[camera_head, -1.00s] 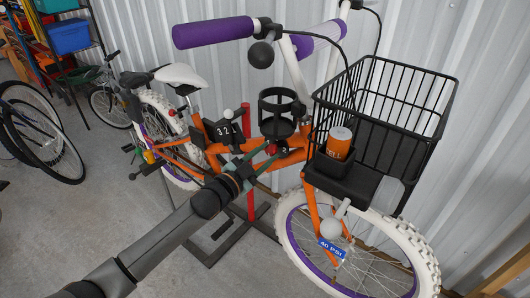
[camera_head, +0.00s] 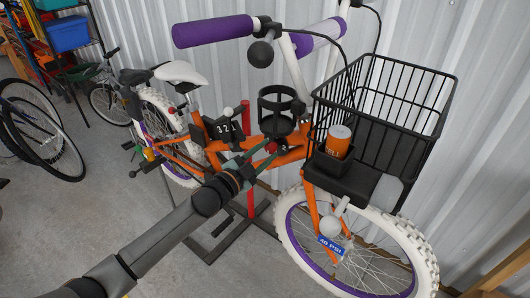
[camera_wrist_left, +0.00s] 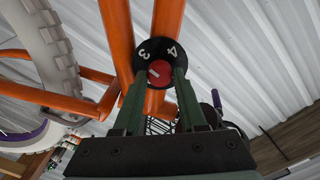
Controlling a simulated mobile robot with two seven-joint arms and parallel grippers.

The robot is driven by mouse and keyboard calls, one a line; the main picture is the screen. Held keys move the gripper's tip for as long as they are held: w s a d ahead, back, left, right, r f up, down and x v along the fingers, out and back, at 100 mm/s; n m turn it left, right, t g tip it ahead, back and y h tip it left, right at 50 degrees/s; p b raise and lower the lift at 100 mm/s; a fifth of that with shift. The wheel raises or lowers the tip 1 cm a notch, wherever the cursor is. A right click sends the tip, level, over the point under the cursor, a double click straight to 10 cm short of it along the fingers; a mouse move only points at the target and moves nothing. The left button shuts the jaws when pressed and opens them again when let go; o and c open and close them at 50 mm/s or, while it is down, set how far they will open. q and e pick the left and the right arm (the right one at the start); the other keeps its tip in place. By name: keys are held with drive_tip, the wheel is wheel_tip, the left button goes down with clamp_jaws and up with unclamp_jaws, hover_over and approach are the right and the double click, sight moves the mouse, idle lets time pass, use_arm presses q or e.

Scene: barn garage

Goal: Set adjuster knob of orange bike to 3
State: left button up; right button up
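The orange bike (camera_head: 290,157) stands against the metal wall, with its front wheel at the right. On its frame is a black dial (camera_head: 284,149) with a red adjuster knob (camera_head: 271,148). In the left wrist view the red knob (camera_wrist_left: 160,73) has a white mark on its left part. The dial (camera_wrist_left: 147,47) around it shows 3 and 4; its lower part is hidden. My left gripper (camera_head: 268,150) is at the knob. Its two green fingers (camera_wrist_left: 161,79) stand apart on either side of the knob, with their tips close to its edges; contact is unclear. My right gripper is not in view.
Open concrete floor (camera_head: 90,215) lies at the left.

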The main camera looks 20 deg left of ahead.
use_arm(q)
drive_tip(key=o, duration=0.4)
drive_tip(key=v, duration=1.2)
drive_tip(key=shift+s+b, duration=0.2)
drive_tip(key=shift+b, duration=0.15)
drive_tip(key=s+d+f+n+g+y, duration=0.1)
drive_tip(key=s+d+f+n+g, duration=0.1)
drive_tip(key=s+f, duration=0.5)
drive_tip(key=s+d+f+n+g+y+p, duration=0.1)
drive_tip(key=s+d+f+n+g, duration=0.1)
drive_tip(key=s+f+n, duration=0.3)
drive_tip(key=s+d+f+n+g+y+p, duration=0.1)
drive_tip(key=s+d+f+n+g+y, duration=0.1)
drive_tip(key=s+f, duration=0.7)
wheel_tip(320, 180, down, 3)
drive_tip(key=shift+s+r+n+g, duration=0.15)
drive_tip(key=shift+r+n+g, duration=0.05)
drive_tip(key=shift+n+g, duration=0.75)
